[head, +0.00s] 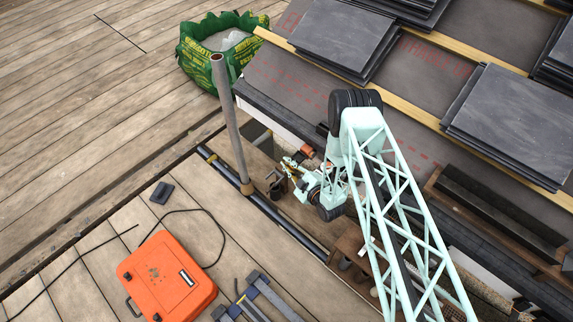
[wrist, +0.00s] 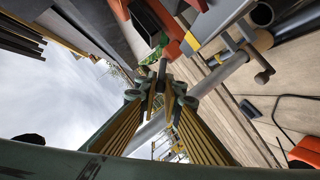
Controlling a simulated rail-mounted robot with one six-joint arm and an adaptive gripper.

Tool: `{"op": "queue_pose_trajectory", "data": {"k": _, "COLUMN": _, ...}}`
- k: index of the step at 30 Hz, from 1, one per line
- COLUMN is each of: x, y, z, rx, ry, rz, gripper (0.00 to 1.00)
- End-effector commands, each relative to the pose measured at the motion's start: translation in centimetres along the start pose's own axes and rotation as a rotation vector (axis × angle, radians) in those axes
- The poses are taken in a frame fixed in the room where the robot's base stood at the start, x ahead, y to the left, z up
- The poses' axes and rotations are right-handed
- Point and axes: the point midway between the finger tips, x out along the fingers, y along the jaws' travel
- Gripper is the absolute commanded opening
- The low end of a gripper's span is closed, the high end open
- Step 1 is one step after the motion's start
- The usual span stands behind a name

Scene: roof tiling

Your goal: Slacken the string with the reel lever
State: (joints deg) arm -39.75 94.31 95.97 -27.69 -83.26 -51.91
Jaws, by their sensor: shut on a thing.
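My gripper (head: 291,170) is at the eave, beside the upright grey pole. In the wrist view its fingertips (wrist: 161,82) are closed together around a small dark bar (wrist: 162,68), which appears to be the reel lever. The bar is just below an orange-red body (wrist: 172,42), which looks like the reel. The orange-red part (head: 307,151) also shows in the head view, close to the fingers. Most of the lever is hidden by the fingers. I cannot make out the string in either view.
The grey pole (head: 230,120) stands close to the left of my gripper. Slate stacks (head: 343,35) lie on the battened roof. A green bag (head: 200,60) stands at the back. An orange case (head: 166,275) and a cable (head: 213,230) lie on the boards.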

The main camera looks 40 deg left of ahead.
Motion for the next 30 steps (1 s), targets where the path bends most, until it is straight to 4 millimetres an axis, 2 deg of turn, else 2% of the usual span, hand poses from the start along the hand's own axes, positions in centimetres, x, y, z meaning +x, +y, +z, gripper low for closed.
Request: {"op": "queue_pose_trajectory", "data": {"k": 30, "x": 0.3, "y": 2.3, "z": 0.9, "rx": 0.611, "ry": 0.000, "rz": -0.252, "gripper": 0.00}}
